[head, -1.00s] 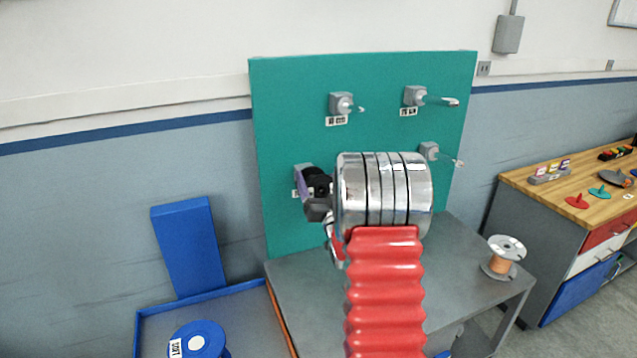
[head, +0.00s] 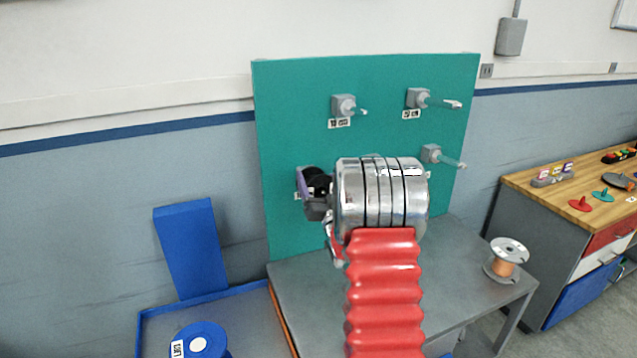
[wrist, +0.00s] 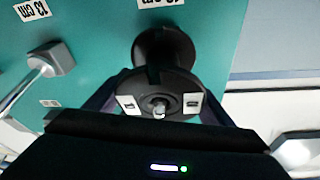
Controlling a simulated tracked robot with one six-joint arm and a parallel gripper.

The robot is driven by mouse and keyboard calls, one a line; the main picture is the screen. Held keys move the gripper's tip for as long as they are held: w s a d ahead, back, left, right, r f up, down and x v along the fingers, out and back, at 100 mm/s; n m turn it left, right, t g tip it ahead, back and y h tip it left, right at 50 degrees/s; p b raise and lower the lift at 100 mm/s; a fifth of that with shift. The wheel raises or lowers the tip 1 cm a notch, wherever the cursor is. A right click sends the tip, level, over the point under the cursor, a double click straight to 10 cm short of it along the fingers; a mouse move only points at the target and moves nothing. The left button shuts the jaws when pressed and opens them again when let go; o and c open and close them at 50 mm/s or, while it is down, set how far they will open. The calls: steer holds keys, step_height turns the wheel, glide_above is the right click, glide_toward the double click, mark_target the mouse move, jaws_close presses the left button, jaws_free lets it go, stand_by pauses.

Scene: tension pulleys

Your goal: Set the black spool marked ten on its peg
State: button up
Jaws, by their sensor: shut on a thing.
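The black spool (wrist: 163,55) is between the fingers of my gripper (wrist: 160,92), which is shut on it. Its near flange faces the wrist camera and carries two small white labels, too small to read. A pale peg tip (wrist: 159,108) shows in the middle of that flange, so the spool appears to be around its peg. The far flange is close to the green board (wrist: 105,40); I cannot tell whether they touch. In the head view, the spool (head: 318,182) is a dark shape at the board's lower left, partly hidden by my gripper and silver wrist.
The green board also shows in the head view (head: 290,110), with bare pegs at upper middle (head: 345,106), upper right (head: 420,98) and right (head: 434,155). A spool of copper wire (head: 505,260) stands on the grey table (head: 465,285). A blue spool (head: 200,342) is in a blue-edged tray at lower left.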

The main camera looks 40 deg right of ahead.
steer(key=o, duration=1.2)
steer(key=v, duration=1.3)
steer(key=shift+s+a+f, duration=0.15)
steer(key=shift+s, duration=0.2)
